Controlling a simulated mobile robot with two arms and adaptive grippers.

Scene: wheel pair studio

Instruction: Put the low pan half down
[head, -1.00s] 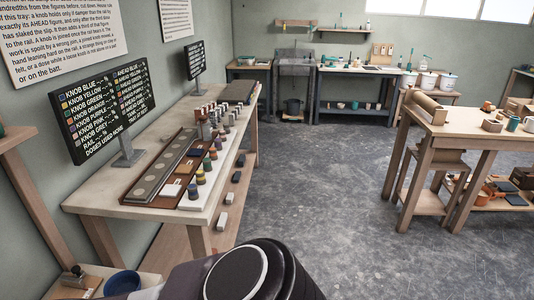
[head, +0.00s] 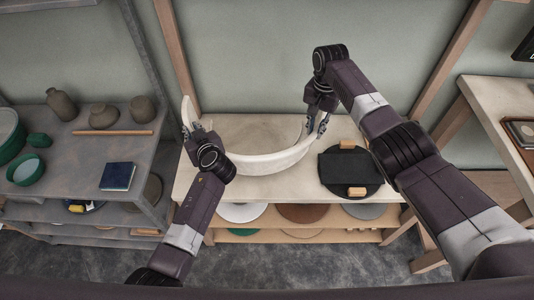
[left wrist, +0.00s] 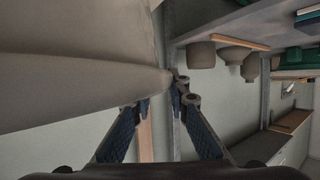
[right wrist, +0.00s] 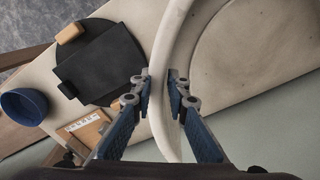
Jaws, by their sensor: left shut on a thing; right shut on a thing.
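The low pan half (head: 268,163) is a pale, curved, low-walled piece over the light bench top (head: 195,187). In the head view I cannot tell whether its underside touches the bench. My left gripper (head: 192,132) is shut on its left end; in the left wrist view the pale wall (left wrist: 90,85) runs in between the fingertips (left wrist: 160,95). My right gripper (head: 317,122) is shut on its right end; in the right wrist view the fingers (right wrist: 160,88) lie either side of the curved rim (right wrist: 166,55). The fingertips are partly hidden in the head view.
A black round board (head: 368,183) with a dark slab and wooden blocks lies right of the pan half. Several discs, including a brown one (head: 303,212), sit on the shelf below. A grey bench (head: 75,150) with pots and a blue book (head: 117,176) stands left. Wooden posts rise behind.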

